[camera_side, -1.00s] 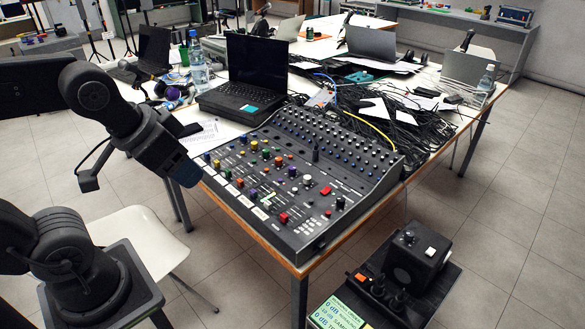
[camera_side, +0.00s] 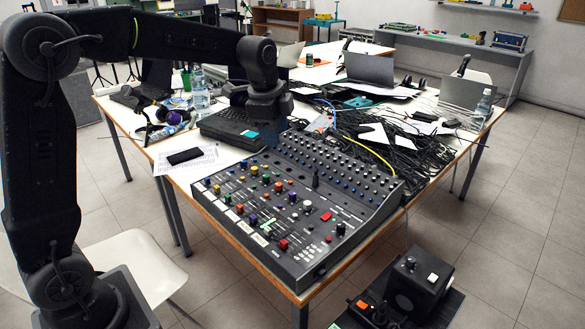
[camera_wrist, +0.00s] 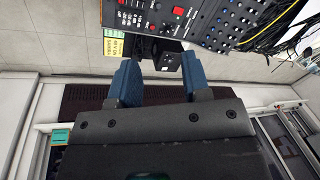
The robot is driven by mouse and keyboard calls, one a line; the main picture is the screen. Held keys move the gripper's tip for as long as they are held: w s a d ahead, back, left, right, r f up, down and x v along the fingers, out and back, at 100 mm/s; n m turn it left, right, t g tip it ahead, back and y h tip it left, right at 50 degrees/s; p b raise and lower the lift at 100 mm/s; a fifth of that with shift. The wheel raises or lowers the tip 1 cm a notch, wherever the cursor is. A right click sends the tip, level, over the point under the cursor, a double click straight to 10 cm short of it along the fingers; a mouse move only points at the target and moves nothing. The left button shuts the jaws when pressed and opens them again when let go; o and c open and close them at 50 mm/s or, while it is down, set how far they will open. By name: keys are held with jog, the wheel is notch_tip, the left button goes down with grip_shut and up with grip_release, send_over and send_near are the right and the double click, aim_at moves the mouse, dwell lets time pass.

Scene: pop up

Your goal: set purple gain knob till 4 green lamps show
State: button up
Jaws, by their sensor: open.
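The black mixing console (camera_side: 243,235) lies on the table's front corner, covered with coloured knobs. A purple knob (camera_side: 292,197) stands near its middle, and another purple knob (camera_side: 253,219) stands farther left. I cannot tell which is the gain knob. Pale green marks (camera_side: 265,223) show low on the panel; I cannot tell lit lamps among them. The console (camera_wrist: 205,22) shows there at the top.
A water bottle (camera_side: 200,92) stands behind. A black box (camera_side: 415,285) with buttons stands below the table at right.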

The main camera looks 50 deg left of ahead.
jog(key=w+a+f+m+g, duration=0.1)
jog(key=w+a+f+m, duration=0.35)
jog(key=w+f, duration=0.4)
jog(key=m+g, duration=0.2)
jog(key=m, duration=0.4)
send_over(292, 193)
notch_tip(292, 193, down, 12)
notch_tip(292, 193, down, 8)
jog(key=shift+f, duration=0.25)
jog(key=shift+r+n, duration=0.1)
jog(key=shift+n, duration=0.15)
jog(key=c, duration=0.6)
